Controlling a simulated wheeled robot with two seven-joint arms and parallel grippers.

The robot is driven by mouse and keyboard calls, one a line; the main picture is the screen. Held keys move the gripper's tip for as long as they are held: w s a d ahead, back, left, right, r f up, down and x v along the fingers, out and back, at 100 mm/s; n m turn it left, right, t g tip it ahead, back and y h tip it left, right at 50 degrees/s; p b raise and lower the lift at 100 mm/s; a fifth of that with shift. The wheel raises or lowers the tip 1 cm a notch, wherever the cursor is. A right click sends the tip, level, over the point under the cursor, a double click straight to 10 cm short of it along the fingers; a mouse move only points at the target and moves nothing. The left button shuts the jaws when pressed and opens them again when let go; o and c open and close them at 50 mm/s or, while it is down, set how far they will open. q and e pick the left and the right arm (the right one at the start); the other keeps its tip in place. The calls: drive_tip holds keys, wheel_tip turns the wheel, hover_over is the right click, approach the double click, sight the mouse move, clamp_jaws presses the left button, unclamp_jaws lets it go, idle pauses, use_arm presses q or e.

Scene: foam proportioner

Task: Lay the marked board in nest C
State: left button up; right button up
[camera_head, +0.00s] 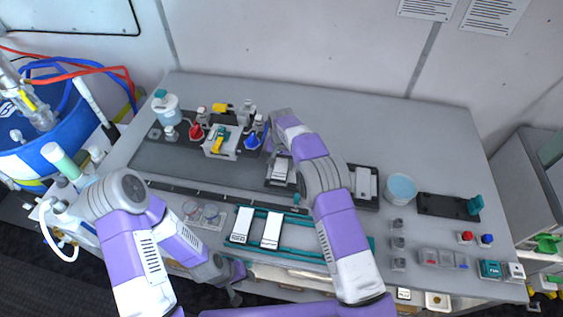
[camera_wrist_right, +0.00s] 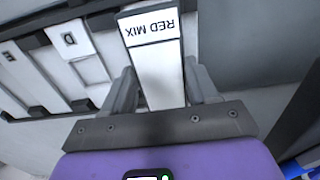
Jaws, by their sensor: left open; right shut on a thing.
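In the right wrist view my right gripper (camera_wrist_right: 163,92) is shut on a white board (camera_wrist_right: 160,72) marked "RED MIX". The lettering appears upside down, and the board's far end lies beside or over a dark-framed nest rack (camera_wrist_right: 95,8). Nest D (camera_wrist_right: 80,55) and nest E (camera_wrist_right: 18,70) show their letters left of the board. Nest C's letter is not visible, and I cannot tell whether the board touches the rack. In the head view my right arm hides the middle of the rack (camera_head: 372,205). My left gripper (camera_head: 235,290) is open, low near the table's front edge.
Two white boards (camera_head: 242,225) (camera_head: 271,230) lie on a teal-railed holder (camera_head: 300,252) in front. Bottles and a white box (camera_head: 222,142) stand on a dark mat at left. A round tub (camera_head: 401,188) and a dark plate (camera_head: 440,206) are at right. The table's back right is clear.

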drive_tip(key=shift+f, duration=0.15)
drive_tip(key=shift+f+b, duration=0.45)
drive_tip(key=shift+b, duration=0.1)
drive_tip(key=o, duration=1.4)
drive_tip(key=shift+c, duration=0.2)
drive_tip(key=shift+r+p, duration=2.45)
drive_tip(key=shift+r, duration=1.65)
drive_tip(key=shift+f, duration=0.1)
